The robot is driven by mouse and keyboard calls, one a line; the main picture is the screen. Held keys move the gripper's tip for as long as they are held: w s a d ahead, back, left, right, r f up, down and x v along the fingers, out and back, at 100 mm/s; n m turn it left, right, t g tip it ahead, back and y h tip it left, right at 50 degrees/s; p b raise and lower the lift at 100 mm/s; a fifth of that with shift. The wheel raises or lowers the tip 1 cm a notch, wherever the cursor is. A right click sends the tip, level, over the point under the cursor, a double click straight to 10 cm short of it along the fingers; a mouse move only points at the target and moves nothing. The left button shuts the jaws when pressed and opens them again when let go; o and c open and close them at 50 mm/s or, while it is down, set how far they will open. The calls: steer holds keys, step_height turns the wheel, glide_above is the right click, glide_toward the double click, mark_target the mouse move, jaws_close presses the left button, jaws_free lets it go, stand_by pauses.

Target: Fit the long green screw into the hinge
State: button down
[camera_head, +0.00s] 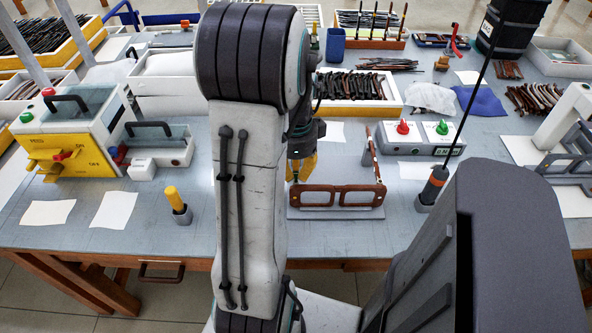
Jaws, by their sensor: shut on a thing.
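A brown eyeglass frame (343,187) stands on a grey holder (334,212) near the table's front edge. One temple (371,152) runs back from its right end. My gripper (299,172), with yellow fingers, is just above and behind the frame's left end. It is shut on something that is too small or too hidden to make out. My own arm covers part of the gripper. I cannot make out the long green screw. The hinge at the left end is too small to see clearly.
A box with red and green knobs (420,137) stands right of the frame. A yellow-handled tool (176,200) stands in a holder at left. Behind is a tray of dark temples (392,108). The grey table is clear between the yellow-handled tool and my arm.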

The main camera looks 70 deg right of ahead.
steer(key=shift+f, duration=0.2)
stand_by(0.4)
steer(key=c, duration=1.2)
jaws_free()
steer(key=shift+c, duration=0.2)
steer(key=shift+r, duration=0.15)
steer(key=shift+r+p, duration=2.8)
steer(key=shift+r, duration=0.6)
